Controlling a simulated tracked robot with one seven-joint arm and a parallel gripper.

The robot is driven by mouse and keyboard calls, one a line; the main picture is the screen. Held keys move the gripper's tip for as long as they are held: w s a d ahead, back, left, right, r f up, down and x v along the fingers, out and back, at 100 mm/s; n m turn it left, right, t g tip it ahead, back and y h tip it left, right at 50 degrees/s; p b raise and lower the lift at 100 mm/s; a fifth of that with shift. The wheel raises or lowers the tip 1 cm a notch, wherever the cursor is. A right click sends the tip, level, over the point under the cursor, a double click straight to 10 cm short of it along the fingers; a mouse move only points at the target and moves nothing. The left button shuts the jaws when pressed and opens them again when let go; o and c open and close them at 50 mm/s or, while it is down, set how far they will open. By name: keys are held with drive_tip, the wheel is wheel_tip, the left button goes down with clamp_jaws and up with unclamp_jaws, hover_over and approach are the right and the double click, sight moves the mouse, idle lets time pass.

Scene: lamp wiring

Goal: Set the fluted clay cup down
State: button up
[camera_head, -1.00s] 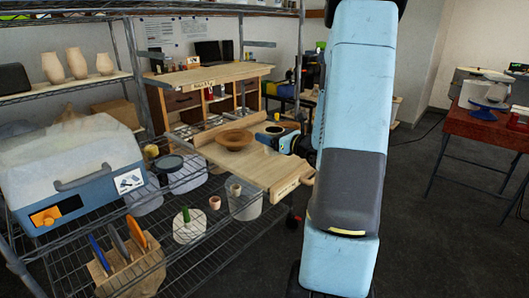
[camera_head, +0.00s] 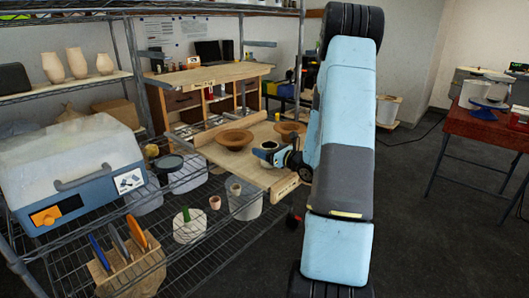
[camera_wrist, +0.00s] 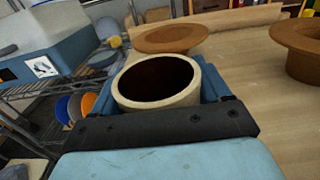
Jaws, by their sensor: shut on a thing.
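The clay cup (camera_wrist: 158,80) is cream with a thick round rim and a dark inside. It stands between the blue fingers of my gripper (camera_wrist: 160,95), which is shut on it. The cup's mouth faces up; its lower part and any fluting are hidden. In the head view my gripper (camera_head: 274,154) is over the near part of the wooden board (camera_head: 255,175), right of a brown wide-rimmed bowl (camera_head: 235,139). I cannot tell whether the cup touches the board.
A second brown bowl (camera_head: 290,128) sits farther right on the board and also shows in the wrist view (camera_wrist: 300,50). A wire rack (camera_head: 190,235) with small pots and a blue-grey box (camera_head: 70,180) are at left. Bare board lies between the bowls.

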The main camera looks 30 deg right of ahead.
drive_tip(key=shift+f, duration=0.35)
drive_tip(key=shift+f, duration=0.1)
drive_tip(key=o, duration=1.2)
